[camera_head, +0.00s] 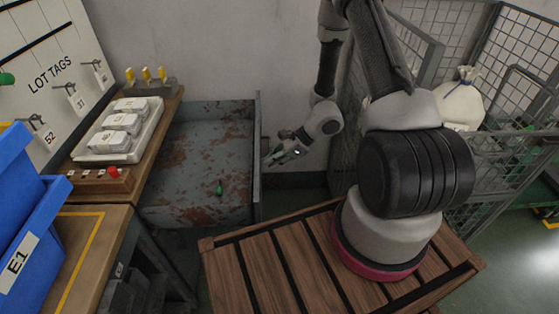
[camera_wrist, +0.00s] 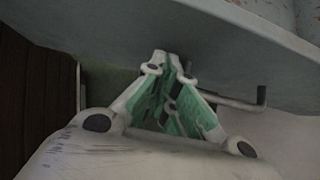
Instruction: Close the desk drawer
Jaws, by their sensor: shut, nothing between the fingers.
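The desk drawer (camera_head: 180,165) is grey metal with rust patches and stands pulled out to the right of the desk (camera_head: 100,225). Its front panel (camera_head: 258,190) faces right. My gripper (camera_head: 269,160) is outside the drawer, close to the outer face of that panel. In the wrist view my gripper (camera_wrist: 172,58) has its green-padded fingers together, with nothing between them. The drawer's front panel (camera_wrist: 110,35) fills the top of that view, and a bent bar handle (camera_wrist: 258,98) shows just right of the fingers. I cannot tell whether the fingertips touch the panel.
A small green object (camera_head: 219,188) lies in the drawer. A white tray (camera_head: 90,155) with packs stands on the desk, beside a blue bin (camera_head: 25,200). My arm rises from a wooden slatted platform (camera_head: 265,270). Wire cages (camera_head: 510,60) with a sack (camera_head: 460,105) stand right.

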